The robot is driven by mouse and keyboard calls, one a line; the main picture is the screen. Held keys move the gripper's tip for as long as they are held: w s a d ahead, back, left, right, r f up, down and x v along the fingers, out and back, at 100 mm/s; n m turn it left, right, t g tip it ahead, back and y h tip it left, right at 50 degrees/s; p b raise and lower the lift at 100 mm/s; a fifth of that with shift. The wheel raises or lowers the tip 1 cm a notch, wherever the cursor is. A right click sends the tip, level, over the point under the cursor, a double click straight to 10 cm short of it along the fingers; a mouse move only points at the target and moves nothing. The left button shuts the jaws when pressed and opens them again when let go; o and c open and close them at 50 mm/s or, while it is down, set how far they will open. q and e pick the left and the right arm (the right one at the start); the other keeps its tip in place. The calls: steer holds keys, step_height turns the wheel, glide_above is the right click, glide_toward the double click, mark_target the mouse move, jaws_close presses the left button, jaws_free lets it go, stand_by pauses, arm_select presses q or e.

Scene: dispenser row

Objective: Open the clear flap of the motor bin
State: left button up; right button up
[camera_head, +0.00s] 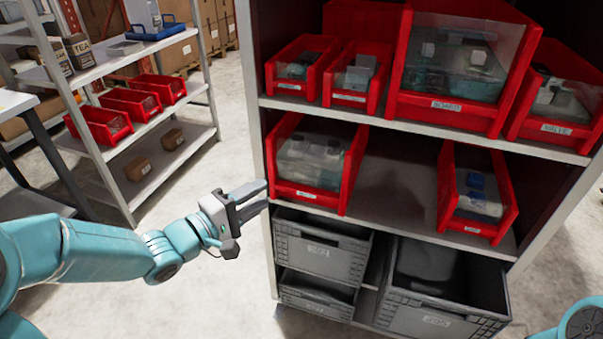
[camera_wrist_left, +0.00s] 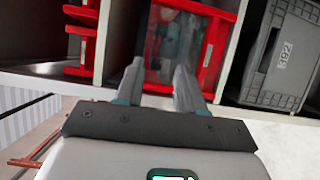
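Several red bins with clear front flaps stand in the shelf unit; their labels are too small to read surely, so I cannot tell which is the motor bin. The large upper bin (camera_head: 447,111) has a closed clear flap over blue-grey parts. The lower left bin (camera_head: 329,197) also has its clear flap down, over grey parts. My left gripper (camera_head: 262,199) is open and empty, in front and to the left of this lower bin. In the left wrist view the fingers (camera_wrist_left: 158,88) are apart, with a red bin (camera_wrist_left: 214,45) beyond them. My right gripper is out of view.
Grey crates (camera_head: 318,252) sit below the red bins. A smaller red bin (camera_head: 480,228) stands lower right, with bare shelf (camera_head: 395,190) between. The shelf unit's left post (camera_head: 254,100) is close to my left gripper. Another rack (camera_head: 150,120) stands behind at left.

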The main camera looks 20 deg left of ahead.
arm_select(q)
steer(key=a+b, duration=0.1)
steer(key=a, duration=0.1)
steer(key=b, duration=0.2)
glide_toward(305, 155)
steer(key=shift+t+y, duration=0.3)
steer(key=shift+y, duration=0.1)
steer(key=x, duration=0.8)
steer(key=shift+s+d+f, duration=0.1)
steer(key=shift+s+d, duration=0.05)
steer(key=shift+d, duration=0.05)
jaws_close()
